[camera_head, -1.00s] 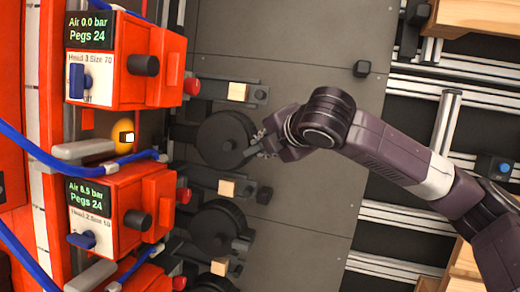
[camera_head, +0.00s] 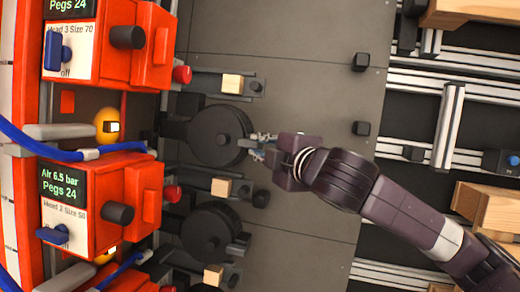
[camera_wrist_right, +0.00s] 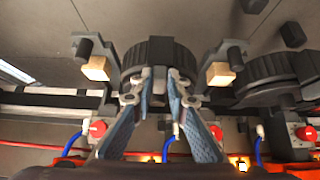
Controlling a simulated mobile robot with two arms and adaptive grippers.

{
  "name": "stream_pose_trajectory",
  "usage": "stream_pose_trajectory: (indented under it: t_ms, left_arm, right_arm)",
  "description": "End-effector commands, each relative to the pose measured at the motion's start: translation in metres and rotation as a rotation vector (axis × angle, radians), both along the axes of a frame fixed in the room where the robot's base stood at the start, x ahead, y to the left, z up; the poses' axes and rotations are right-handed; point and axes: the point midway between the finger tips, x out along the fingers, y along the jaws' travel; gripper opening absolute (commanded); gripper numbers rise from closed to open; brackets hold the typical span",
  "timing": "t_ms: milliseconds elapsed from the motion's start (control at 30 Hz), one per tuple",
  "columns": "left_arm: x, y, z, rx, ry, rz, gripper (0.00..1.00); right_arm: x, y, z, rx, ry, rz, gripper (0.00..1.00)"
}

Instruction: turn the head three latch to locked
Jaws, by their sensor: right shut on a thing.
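The red head three unit (camera_head: 105,45), labelled "Head 3 Size 70", stands at upper left in the head view, with a blue lever (camera_head: 56,52) on its face. A round dark drum (camera_head: 215,135) lies to its lower right. My right gripper (camera_head: 259,143) is at the drum's right edge. In the right wrist view its two fingers (camera_wrist_right: 160,99) are shut on a grey latch handle (camera_wrist_right: 159,76) in front of the ribbed drum (camera_wrist_right: 158,52). The fingers partly hide the handle. My left gripper is not in view.
The head two unit (camera_head: 95,205) and another drum (camera_head: 212,235) sit below. Wooden blocks (camera_head: 232,83) on dark holders flank the drum. Blue hoses (camera_head: 90,155) cross the units. The grey plate (camera_head: 285,50) above my arm is mostly clear.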

Motion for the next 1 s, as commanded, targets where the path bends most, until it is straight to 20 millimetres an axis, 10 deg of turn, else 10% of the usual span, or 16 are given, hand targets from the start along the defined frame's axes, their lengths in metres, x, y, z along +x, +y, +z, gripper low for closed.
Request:
stream_pose_trajectory:
  t_ms: [467,500,633,1000]
  left_arm:
    - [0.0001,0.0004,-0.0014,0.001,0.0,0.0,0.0]
    - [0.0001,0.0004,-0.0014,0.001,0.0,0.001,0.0]
    - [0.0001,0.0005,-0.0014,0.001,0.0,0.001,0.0]
    - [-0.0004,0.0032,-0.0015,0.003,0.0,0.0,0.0]
  right_arm:
    - [-0.0004,0.0004,-0.0009,0.012,0.0,-0.006,0.0]
    - [-0.0005,0.0004,-0.0009,0.011,0.0,-0.005,0.19]
    - [-0.0004,0.0004,-0.0009,0.011,0.0,-0.005,0.32]
    - [-0.0061,-0.0024,0.0022,0.009,-0.002,-0.005,0.32]
